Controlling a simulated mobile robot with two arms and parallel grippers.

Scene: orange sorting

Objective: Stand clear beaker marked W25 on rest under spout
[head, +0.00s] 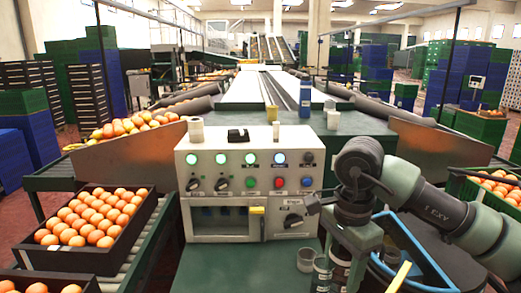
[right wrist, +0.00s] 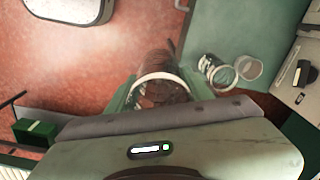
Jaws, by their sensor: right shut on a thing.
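A small clear beaker (head: 306,260) stands on the green bench top, left of my right gripper. It also shows in the right wrist view (right wrist: 248,67); I cannot read a mark on it. My right gripper (head: 347,250) points down and is shut on a dark brown vessel (head: 341,261). In the right wrist view this vessel (right wrist: 160,88) has a pale rim and sits between the fingers. A labelled jar (head: 322,274) stands between the beaker and my gripper. No spout or rest can be made out clearly. My left gripper is not in view.
A control panel (head: 250,158) with lit buttons and knobs stands behind the bench, with an open recess (head: 220,223) below. Bare green bench top (head: 225,270) lies left of the beaker. A crate of oranges (head: 70,258) is at left.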

